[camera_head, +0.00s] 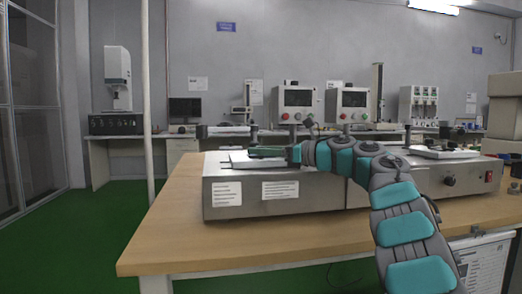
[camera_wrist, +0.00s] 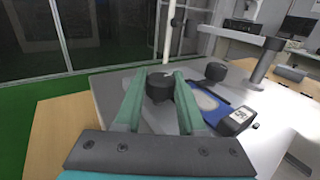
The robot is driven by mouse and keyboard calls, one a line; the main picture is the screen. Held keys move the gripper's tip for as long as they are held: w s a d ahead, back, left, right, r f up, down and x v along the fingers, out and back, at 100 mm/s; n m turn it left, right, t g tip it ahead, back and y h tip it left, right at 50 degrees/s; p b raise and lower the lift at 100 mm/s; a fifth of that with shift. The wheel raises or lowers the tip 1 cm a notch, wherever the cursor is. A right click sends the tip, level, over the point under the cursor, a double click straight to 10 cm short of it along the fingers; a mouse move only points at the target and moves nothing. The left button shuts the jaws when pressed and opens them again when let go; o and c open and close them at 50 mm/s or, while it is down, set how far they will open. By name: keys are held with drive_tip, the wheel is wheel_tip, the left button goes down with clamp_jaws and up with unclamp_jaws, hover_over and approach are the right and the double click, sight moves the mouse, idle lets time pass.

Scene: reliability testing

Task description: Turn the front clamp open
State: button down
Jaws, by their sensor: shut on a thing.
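A round black clamp knob (camera_wrist: 160,88) stands on the light plate of the machine in the wrist view. My gripper (camera_wrist: 158,76) has its two green fingers on either side of this knob and is shut on it. A second black knob (camera_wrist: 215,72) stands farther right on the same plate, apart from my fingers. In the head view my gripper (camera_head: 266,152) reaches left, low over the machine's plate (camera_head: 240,161); the gripped knob cannot be made out there.
A blue-edged piece with a dark digital gauge (camera_wrist: 236,121) lies right of my fingers. A grey cylinder post (camera_wrist: 263,60) stands behind it. The metal machine (camera_head: 275,193) sits on a wooden table (camera_head: 160,240). Free tabletop shows at its left.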

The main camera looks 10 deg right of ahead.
drive_tip(key=shift+r, duration=0.1)
drive_tip(key=c, duration=0.5)
unclamp_jaws()
drive_tip(key=shift+d, duration=0.1)
drive_tip(key=b+v, duration=0.1)
drive_tip(key=v, duration=0.6)
drive_tip(key=shift+s+d, duration=0.2)
drive_tip(key=shift+d, duration=0.05)
